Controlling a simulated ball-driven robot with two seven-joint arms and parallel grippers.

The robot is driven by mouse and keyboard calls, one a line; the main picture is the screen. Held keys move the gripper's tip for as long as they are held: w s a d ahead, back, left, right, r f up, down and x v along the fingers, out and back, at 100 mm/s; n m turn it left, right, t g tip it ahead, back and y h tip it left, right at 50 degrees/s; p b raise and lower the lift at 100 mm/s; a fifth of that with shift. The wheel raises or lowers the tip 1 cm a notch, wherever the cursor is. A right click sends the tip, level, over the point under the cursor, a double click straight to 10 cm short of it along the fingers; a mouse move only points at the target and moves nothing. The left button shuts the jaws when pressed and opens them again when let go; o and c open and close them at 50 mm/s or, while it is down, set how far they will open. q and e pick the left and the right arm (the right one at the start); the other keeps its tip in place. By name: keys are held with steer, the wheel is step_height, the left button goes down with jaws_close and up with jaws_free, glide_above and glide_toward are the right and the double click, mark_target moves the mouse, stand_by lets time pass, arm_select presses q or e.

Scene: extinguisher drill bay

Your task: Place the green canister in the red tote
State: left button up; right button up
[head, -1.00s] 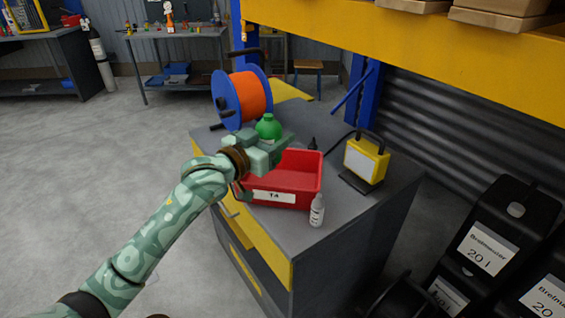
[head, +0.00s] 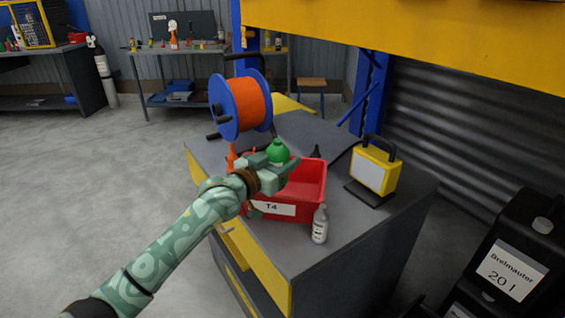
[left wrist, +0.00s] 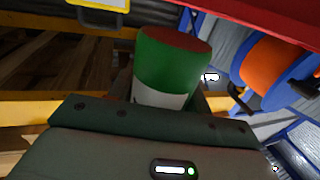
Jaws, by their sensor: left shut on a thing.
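The green canister (head: 278,150) is held by my left gripper (head: 274,166), which is shut on it. In the head view its rounded green top shows above the fingers; the rest is hidden behind the gripper. In the left wrist view the canister (left wrist: 172,62) shows a green body with a white band, between the fingers. The red tote (head: 303,193), with a white T4 label, stands on the grey cabinet top. My gripper and the canister overlap the tote's left and back part in the head view; I cannot tell their height over it. My right gripper is not in view.
A white bottle (head: 320,225) stands at the tote's front right corner. A yellow work lamp (head: 376,170) stands to the right. A blue reel with orange cable (head: 250,103) stands behind. A dark bottle top (head: 315,152) shows behind the tote. Black canisters (head: 502,272) stand at right.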

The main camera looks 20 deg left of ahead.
arm_select(q)
steer(key=shift+s+r, duration=0.15)
steer(key=shift+f, duration=0.55)
steer(key=o, duration=1.2)
